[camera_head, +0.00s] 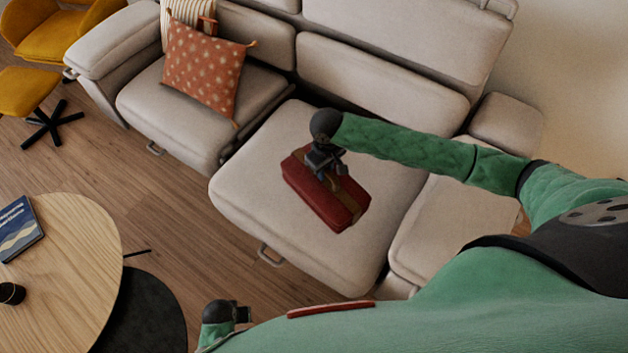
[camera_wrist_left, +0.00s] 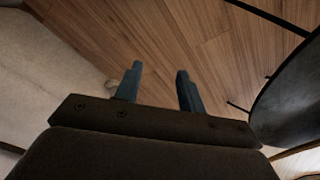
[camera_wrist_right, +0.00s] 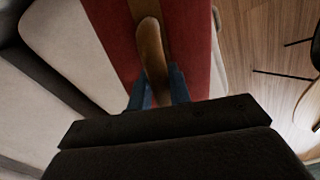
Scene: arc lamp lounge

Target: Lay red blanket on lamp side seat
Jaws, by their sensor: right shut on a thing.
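The red blanket (camera_head: 324,199) is a folded bundle with a tan strap around it. It is at the middle of the right seat cushion (camera_head: 262,160) of the beige sofa; I cannot tell whether it touches the cushion. My right gripper (camera_head: 328,172) is above the bundle. In the right wrist view its fingers (camera_wrist_right: 157,92) are shut on the tan strap handle (camera_wrist_right: 151,52), with the red blanket (camera_wrist_right: 112,40) beneath. My left gripper (camera_wrist_left: 153,85) has its two fingers apart with nothing between them, over the wooden floor. No lamp shows.
An orange patterned cushion (camera_head: 203,77) and a striped cushion (camera_head: 186,15) are on the left seat (camera_head: 180,118). A round wooden table (camera_head: 75,265) with a blue book (camera_head: 17,228) stands at lower left. A yellow chair (camera_head: 48,38) is at upper left. Bare floor (camera_head: 165,200) lies between table and sofa.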

